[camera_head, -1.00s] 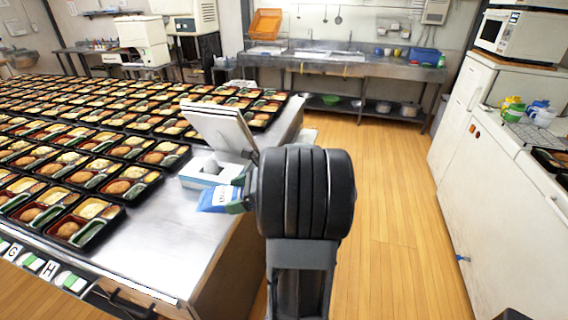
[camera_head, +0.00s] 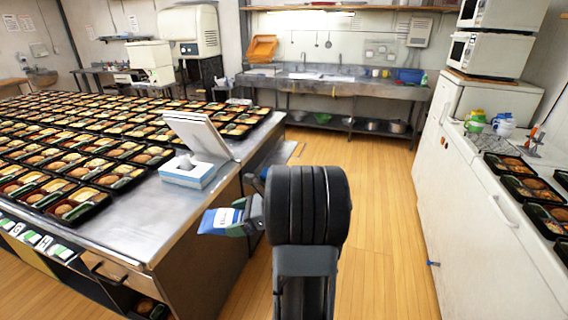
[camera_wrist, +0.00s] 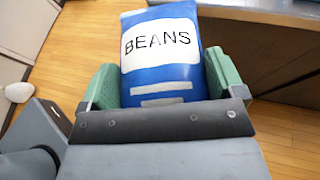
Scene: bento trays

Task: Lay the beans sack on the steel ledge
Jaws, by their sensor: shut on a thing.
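The beans sack (camera_wrist: 162,62) is blue with a white label reading BEANS. My gripper (camera_wrist: 160,88) is shut on it, with green fingers on both sides in the wrist view. In the head view the sack (camera_head: 221,220) is held out to the left of my gripper (camera_head: 243,216), above the floor and beside the steel table (camera_head: 146,226). A steel counter (camera_head: 345,88) runs along the back wall. I cannot tell which steel surface is the ledge.
Many bento trays (camera_head: 127,174) cover the left table. A tissue box (camera_head: 188,171) and a white tilted panel (camera_head: 199,136) stand near its right edge. A white cabinet (camera_head: 462,205) with cups and trays lines the right. The wooden floor (camera_head: 375,190) between is clear.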

